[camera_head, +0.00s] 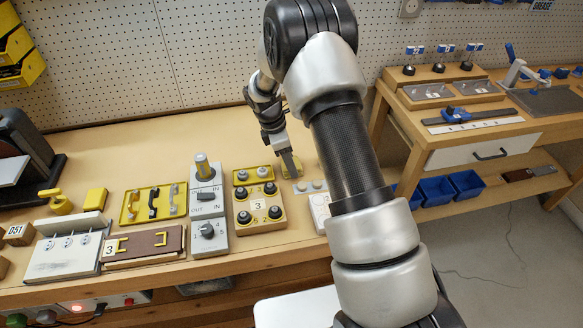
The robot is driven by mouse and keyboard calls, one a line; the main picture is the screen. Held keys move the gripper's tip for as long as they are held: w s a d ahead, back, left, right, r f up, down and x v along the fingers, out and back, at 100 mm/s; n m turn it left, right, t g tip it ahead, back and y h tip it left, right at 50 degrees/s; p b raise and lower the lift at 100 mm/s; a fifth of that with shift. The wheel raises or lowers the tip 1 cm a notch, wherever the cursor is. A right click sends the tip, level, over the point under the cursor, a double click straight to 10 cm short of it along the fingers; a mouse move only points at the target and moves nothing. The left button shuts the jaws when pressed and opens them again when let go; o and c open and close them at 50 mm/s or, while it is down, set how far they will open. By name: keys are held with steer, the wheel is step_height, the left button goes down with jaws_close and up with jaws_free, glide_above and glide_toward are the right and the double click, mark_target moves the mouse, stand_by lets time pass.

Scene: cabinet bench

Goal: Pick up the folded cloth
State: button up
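My gripper (290,168) points down at the bench top, right of the middle. A small flat yellow piece (299,173) shows right at its fingertips; it may be the folded cloth, but it is too small and too covered to be sure. I cannot tell whether the fingers touch it, or whether they are open or shut. My arm hides the bench to the right of it.
A board with black knobs (258,205) and a smaller yellow knob plate (253,175) stand just left of my gripper. Grey switch boxes (207,203), a yellow handle tray (153,203) and a yellow block (95,199) lie further left. The back bench is clear.

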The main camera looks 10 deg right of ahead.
steer(key=shift+r, duration=0.1)
step_height(320, 180, up, 10)
steer(key=shift+p, duration=0.35)
